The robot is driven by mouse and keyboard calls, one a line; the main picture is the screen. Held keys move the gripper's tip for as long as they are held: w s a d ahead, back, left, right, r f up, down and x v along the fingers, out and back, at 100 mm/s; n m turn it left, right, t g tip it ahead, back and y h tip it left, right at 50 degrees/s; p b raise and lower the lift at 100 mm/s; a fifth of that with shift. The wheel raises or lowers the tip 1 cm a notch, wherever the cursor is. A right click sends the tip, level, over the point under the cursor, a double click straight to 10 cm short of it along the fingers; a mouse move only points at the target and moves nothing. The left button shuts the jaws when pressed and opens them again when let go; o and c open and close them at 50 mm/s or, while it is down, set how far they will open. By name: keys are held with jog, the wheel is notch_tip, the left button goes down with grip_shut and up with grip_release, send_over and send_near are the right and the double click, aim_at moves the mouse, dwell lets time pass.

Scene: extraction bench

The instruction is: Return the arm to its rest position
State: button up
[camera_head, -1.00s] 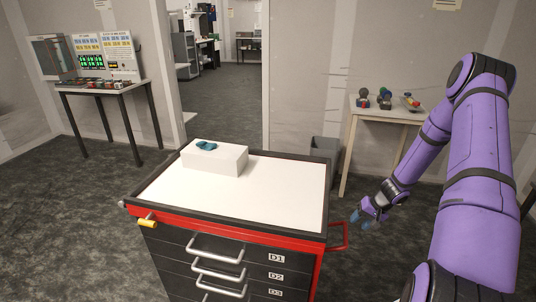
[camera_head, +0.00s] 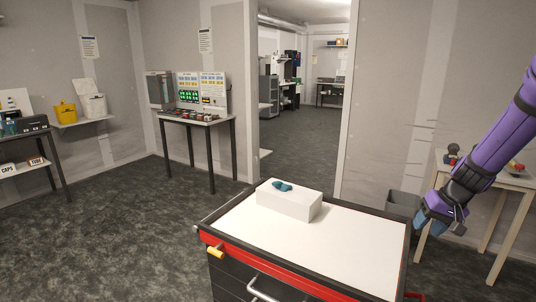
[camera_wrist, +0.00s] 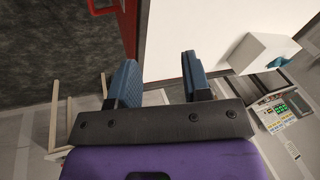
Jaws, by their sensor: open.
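My purple arm (camera_head: 497,137) reaches in from the right edge of the head view. My gripper (camera_head: 440,226) hangs at its lower end, to the right of the red and black drawer cart (camera_head: 408,240). In the wrist view my gripper (camera_wrist: 160,85) shows two blue fingers spread apart with nothing between them. The cart's red edge (camera_wrist: 127,30) and white top lie beyond the fingers there.
A white box (camera_head: 290,204) with a teal item (camera_head: 282,186) on it stands on the cart's white top (camera_head: 330,245). A grey bin (camera_head: 402,204) and a wooden table (camera_head: 510,182) stand close by my gripper. Open carpet lies left of the cart.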

jog(key=s+a+r+n+h, duration=0.1)
jog(key=s+a+r, duration=0.3)
jog(key=a+r, duration=0.45)
jog(key=s+a+r+n+t+h, duration=0.1)
jog(key=s+a+r, duration=0.2)
jog(key=s+r, duration=0.4)
jog(key=s+a+r+t+h, duration=0.1)
jog(key=s+a+r, duration=0.2)
jog(key=s, duration=1.2)
notch_tip(320, 180, up, 4)
jog(key=shift+a+f+n+t, duration=0.15)
jog(key=shift+a+n+t, duration=0.15)
jog(key=shift+a+n, duration=0.1)
